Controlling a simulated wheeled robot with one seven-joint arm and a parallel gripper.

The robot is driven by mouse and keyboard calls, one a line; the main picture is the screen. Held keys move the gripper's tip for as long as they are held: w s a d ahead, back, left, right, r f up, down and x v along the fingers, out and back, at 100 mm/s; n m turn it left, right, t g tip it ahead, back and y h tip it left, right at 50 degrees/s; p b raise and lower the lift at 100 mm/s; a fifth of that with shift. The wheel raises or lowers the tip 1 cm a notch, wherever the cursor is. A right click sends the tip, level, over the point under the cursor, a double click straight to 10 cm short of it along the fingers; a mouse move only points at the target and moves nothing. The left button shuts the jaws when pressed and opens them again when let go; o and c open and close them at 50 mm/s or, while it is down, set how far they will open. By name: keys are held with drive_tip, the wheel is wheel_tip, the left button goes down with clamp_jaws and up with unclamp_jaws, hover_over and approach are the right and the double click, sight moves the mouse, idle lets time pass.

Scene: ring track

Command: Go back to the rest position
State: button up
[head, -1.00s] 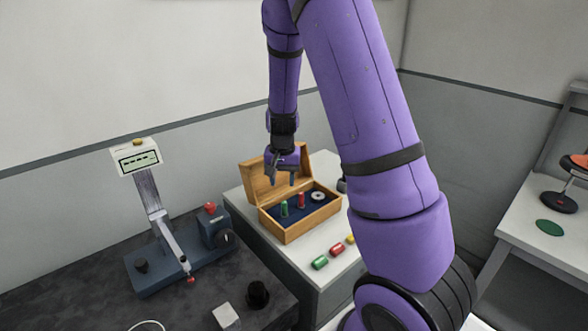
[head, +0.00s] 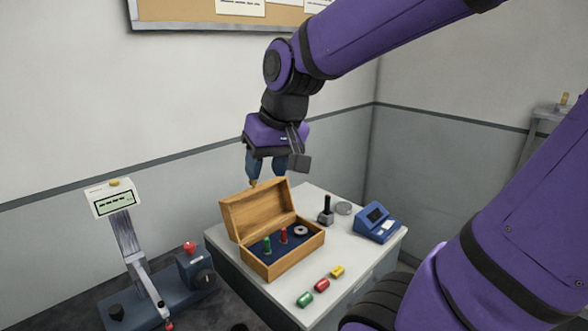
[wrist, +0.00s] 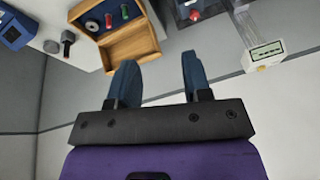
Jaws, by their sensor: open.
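My gripper (head: 267,170) is raised above and behind the open wooden box (head: 290,262), near the top of its lid. In the wrist view my gripper (wrist: 160,75) shows two blue fingers spread apart with nothing between them. The box (wrist: 132,45) lies beyond the fingertips there. In the box, a green peg (head: 267,244), a red peg (head: 284,235) and a pale ring (head: 301,231) sit on dark blue lining.
A green (head: 305,299), a red (head: 321,285) and a yellow piece (head: 337,271) lie in front of the box. A blue device (head: 377,223) and a black-handled tool (head: 326,211) stand right. A gauge with a display (head: 114,200) stands left. A corkboard (head: 180,14) hangs behind.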

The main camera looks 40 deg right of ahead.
drive_tip(key=s+a+r+n+t+h, duration=0.1)
drive_tip(key=s+r+n, duration=0.1)
drive_tip(key=s, duration=0.7)
drive_tip(key=shift+a+r, duration=0.35)
